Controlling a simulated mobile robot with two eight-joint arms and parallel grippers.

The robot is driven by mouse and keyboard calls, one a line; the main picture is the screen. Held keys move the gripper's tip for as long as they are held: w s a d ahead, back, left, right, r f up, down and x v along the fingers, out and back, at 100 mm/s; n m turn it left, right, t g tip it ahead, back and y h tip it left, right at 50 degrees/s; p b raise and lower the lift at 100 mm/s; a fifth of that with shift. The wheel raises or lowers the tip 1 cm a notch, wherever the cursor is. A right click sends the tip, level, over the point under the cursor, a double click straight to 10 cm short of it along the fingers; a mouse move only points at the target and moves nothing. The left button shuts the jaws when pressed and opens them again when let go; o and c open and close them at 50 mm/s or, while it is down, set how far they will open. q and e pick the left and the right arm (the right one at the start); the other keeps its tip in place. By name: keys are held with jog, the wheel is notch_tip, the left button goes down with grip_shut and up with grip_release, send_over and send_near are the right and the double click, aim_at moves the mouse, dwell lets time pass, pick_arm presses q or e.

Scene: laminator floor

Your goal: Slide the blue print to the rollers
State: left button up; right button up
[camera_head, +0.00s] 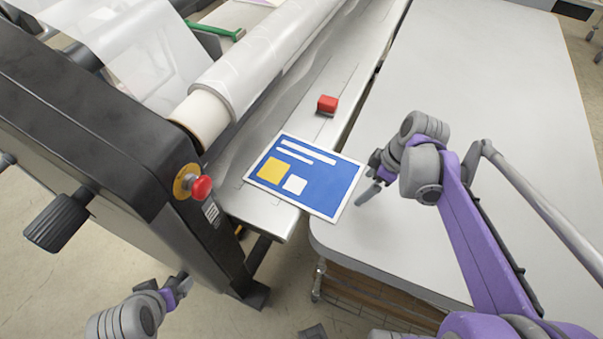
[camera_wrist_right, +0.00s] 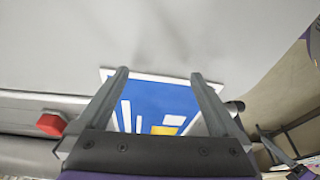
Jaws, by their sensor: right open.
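The blue print (camera_head: 322,183), with a white border, a yellow square and white bars, lies across the gap between the laminator's feed table and the grey worktable. Its right part overhangs toward the worktable. The roller (camera_head: 205,115), wrapped in clear film, is up and left of the print. My right gripper (camera_head: 367,185) is open at the print's right edge. In the right wrist view the print (camera_wrist_right: 160,97) shows between and beyond the two open fingers; contact cannot be told. My left gripper (camera_head: 184,285) is low at the left, over the floor, apart from the print; its jaws are unclear.
A red block (camera_head: 327,104) sits on the feed table (camera_head: 262,212) above the print. A red stop button (camera_head: 201,188) is on the dark machine housing (camera_head: 110,150). A green-handled tool (camera_head: 215,30) lies behind the roller. The worktable (camera_head: 490,90) is mostly clear.

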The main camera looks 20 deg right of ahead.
aim_at(355, 184)
jog(key=shift+f+b, duration=0.5)
jog(key=shift+f, duration=0.4)
jog(key=shift+s+d, duration=0.2)
dwell(0.9)
jog(key=shift+w+d, duration=0.8)
jog(key=shift+d, duration=0.1)
jog(key=shift+w+a, duration=1.1)
jog(key=shift+w, duration=0.1)
jog(key=shift+s+d, duration=0.15)
jog(key=shift+s, duration=0.05)
dwell(0.6)
jog(key=shift+s+a, duration=0.2)
jog(key=shift+a, duration=0.05)
